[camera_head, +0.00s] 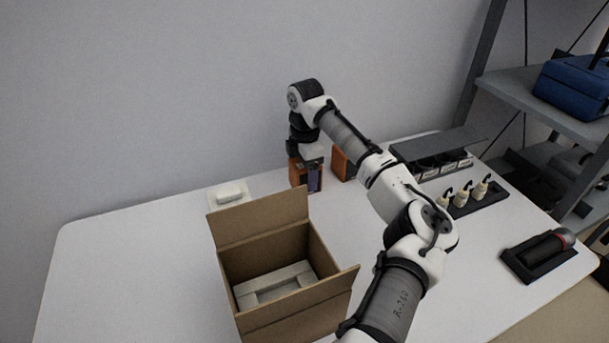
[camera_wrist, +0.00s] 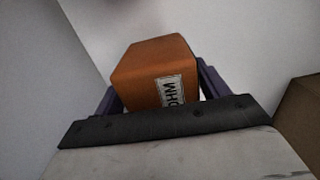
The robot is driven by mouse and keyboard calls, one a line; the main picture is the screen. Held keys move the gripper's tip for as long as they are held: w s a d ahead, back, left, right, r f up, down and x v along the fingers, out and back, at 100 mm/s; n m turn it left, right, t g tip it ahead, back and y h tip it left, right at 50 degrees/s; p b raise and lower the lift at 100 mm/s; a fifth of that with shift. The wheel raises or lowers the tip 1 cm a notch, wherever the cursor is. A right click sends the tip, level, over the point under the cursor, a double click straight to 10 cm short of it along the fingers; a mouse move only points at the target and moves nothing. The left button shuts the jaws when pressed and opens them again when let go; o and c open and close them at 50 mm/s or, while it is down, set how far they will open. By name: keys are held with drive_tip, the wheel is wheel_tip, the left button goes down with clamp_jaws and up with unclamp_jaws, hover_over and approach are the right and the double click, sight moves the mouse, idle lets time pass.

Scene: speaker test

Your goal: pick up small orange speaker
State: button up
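An orange box-shaped speaker (camera_head: 297,174) stands at the back of the white table, partly hidden by my gripper (camera_head: 307,178). In the wrist view the orange speaker (camera_wrist: 150,70) carries a pale label with dark letters. My gripper's purple fingers (camera_wrist: 160,92) lie on either side of it, close to its sides. I cannot tell whether they press on it. A second orange item (camera_head: 341,164) stands to the right, partly hidden by my arm; its size is hard to judge.
An open cardboard box (camera_head: 240,224) with a pale insert stands in front. A white item on a pad (camera_head: 229,194) lies to the left. To the right are a black rack (camera_head: 437,152), small bottles in a tray (camera_head: 482,200) and a dark cylinder on a holder (camera_head: 541,252). The table's left is clear.

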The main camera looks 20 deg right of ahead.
drive_tip(key=c, duration=0.9)
drive_tip(key=shift+c, duration=0.9)
drive_tip(key=shift+r, duration=0.1)
